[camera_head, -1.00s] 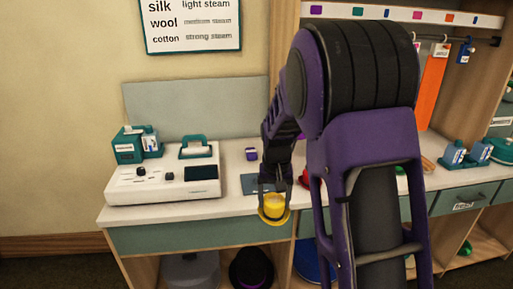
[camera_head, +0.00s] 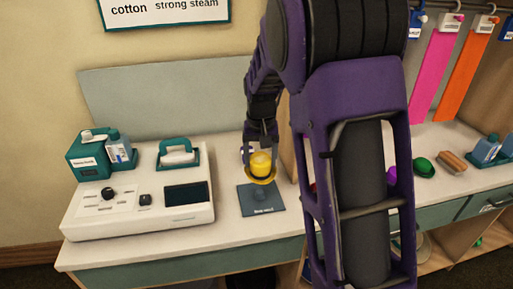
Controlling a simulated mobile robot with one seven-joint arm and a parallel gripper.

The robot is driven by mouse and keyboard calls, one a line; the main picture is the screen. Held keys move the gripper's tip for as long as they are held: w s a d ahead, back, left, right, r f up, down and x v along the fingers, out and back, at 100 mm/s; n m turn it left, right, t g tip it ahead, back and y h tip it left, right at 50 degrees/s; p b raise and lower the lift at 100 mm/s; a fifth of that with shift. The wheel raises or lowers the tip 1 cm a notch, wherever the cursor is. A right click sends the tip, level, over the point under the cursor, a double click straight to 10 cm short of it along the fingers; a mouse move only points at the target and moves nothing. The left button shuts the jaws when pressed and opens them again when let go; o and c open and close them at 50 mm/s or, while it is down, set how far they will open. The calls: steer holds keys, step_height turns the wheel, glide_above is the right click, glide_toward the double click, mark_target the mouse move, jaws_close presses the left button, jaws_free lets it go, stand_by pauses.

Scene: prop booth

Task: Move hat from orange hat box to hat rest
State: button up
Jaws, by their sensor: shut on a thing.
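My gripper (camera_head: 262,152) is shut on a small yellow hat (camera_head: 261,172) with a rounded crown and a brim. It holds the hat upright above the counter. Just below and in front of the hat is a flat dark blue-grey mat (camera_head: 271,207) with a small rounded form on it and a printed label too small to read surely; it looks like the hat rest. I cannot tell the exact gap between them. The orange hat box is not visible.
My arm hides much of the counter's middle. A green hat (camera_head: 424,167) and a brush (camera_head: 452,161) lie to the right.

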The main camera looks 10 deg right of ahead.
steer(key=shift+w+f, duration=0.15)
steer(key=b, duration=0.4)
glide_above(260, 190)
steer(key=f, duration=0.5)
steer(key=shift+s, duration=0.2)
steer(key=shift+f+b, duration=0.4)
steer(key=shift+f, duration=0.2)
steer(key=shift+f, duration=0.1)
steer(key=shift+f+b, duration=0.3)
steer(key=shift+f, duration=0.45)
steer(key=shift+f, duration=0.3)
stand_by(0.4)
steer(key=shift+f, duration=0.3)
